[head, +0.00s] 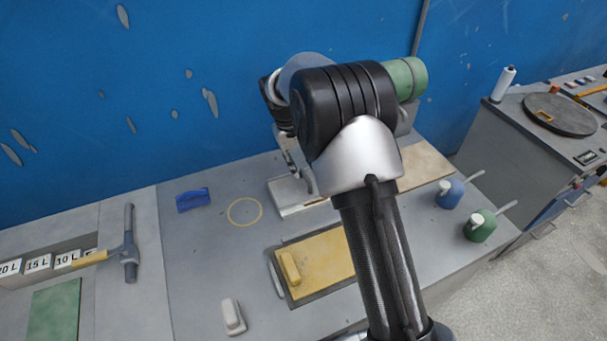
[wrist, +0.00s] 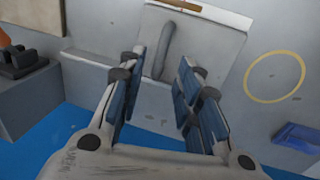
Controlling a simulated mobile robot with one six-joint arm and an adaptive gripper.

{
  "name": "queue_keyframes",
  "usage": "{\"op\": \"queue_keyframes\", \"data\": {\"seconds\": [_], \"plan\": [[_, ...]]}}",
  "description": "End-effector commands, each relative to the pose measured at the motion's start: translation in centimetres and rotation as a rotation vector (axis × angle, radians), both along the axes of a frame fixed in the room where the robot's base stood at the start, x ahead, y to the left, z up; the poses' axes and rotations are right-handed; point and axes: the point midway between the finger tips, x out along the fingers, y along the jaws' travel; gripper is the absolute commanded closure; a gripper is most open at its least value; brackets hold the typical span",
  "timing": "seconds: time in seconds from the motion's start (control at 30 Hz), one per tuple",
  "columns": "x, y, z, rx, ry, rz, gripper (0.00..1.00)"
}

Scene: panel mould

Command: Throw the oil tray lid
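A pale grey plate (wrist: 205,42) with a raised grey bar like a handle (wrist: 168,45) lies ahead of my gripper in the wrist view. It looks like the oil tray lid, but I cannot be sure. In the head view the pale grey piece (head: 296,203) sits on the bench, partly hidden behind my arm. My gripper (wrist: 162,62) is open, its blue-padded fingers apart on either side of the bar in the picture. I cannot tell whether they touch it. In the head view my arm hides most of the gripper.
A yellow panel (head: 325,263) with a yellow block (head: 290,267) lies nearer on the bench. Blue (head: 450,193) and green (head: 481,226) cans stand right. The blue wall is behind.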

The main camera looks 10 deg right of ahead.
Motion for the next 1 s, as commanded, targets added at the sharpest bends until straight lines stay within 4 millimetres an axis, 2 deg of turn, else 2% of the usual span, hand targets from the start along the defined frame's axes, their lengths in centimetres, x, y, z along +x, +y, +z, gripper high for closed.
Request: {"op": "queue_keyframes", "data": {"seconds": [0.03,0.2,0.6,1.0], "plan": [[0.0,-0.2,-1.2,0.000,0.002,0.000,0.69],[0.1,-0.6,-2.9,0.000,0.000,-0.001,0.69],[0.2,-0.7,-3.5,0.000,-0.001,0.000,0.69],[0.2,-0.7,-3.5,0.000,-0.001,0.000,0.95]]}}
